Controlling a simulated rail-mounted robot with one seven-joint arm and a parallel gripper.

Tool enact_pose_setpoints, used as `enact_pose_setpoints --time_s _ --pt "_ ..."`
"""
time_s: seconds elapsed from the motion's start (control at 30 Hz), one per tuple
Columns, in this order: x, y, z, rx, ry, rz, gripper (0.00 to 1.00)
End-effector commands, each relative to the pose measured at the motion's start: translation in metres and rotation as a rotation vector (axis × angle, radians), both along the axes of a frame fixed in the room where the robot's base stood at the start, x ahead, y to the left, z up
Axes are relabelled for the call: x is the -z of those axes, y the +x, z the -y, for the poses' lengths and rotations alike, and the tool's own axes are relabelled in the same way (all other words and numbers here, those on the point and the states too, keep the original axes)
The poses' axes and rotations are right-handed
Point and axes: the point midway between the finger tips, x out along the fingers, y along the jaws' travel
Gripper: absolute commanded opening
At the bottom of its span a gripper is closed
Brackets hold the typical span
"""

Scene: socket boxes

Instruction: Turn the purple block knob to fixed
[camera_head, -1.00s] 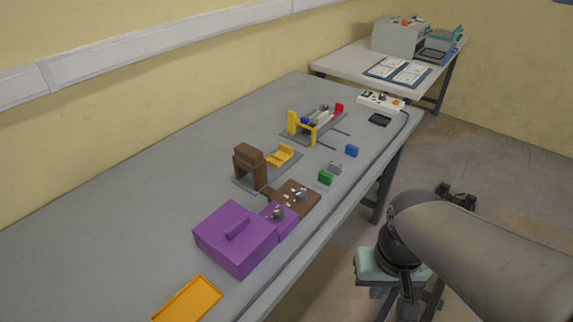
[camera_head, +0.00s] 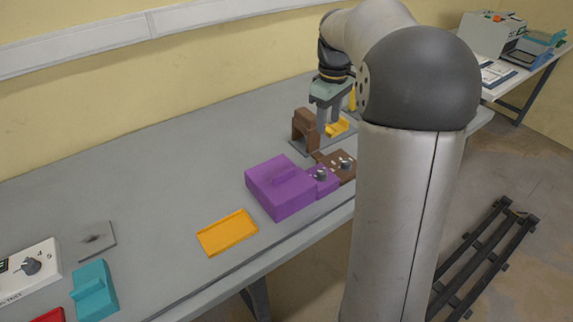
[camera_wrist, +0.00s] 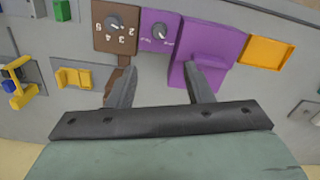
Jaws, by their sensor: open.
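The purple block (camera_head: 281,187) stands on the grey table in the head view, with a low purple section at its right that carries a dark grey round knob (camera_head: 320,175). In the wrist view the purple block (camera_wrist: 205,50) has its knob (camera_wrist: 159,31) at upper middle, with small white marks around it that are too small to read. My gripper (camera_head: 328,128) is open and empty, above the table near the brown and yellow parts. In the wrist view its two fingers (camera_wrist: 160,78) are apart and the knob lies beyond them, untouched.
A brown block with a numbered knob (camera_wrist: 114,24) adjoins the purple one. A brown upright piece (camera_head: 305,130) and a yellow piece (camera_head: 337,127) stand close behind. An orange tray (camera_head: 228,233) lies nearby. A teal block (camera_head: 94,290) is at lower left. Bare table lies at left.

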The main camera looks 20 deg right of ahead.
Motion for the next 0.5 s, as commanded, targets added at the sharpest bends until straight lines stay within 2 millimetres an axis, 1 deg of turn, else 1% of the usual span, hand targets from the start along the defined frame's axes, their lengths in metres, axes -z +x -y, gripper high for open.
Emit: enact_pose_setpoints --time_s 0.07,0.17,0.27,0.5 --pt "0.004 0.001 0.003 -0.005 0.000 -0.001 0.46" --pt "0.015 0.001 0.002 -0.006 0.001 -0.003 0.46" --pt "0.034 0.000 0.001 -0.005 0.002 -0.005 0.46" --pt "0.086 0.000 0.001 -0.004 0.002 -0.006 0.46"
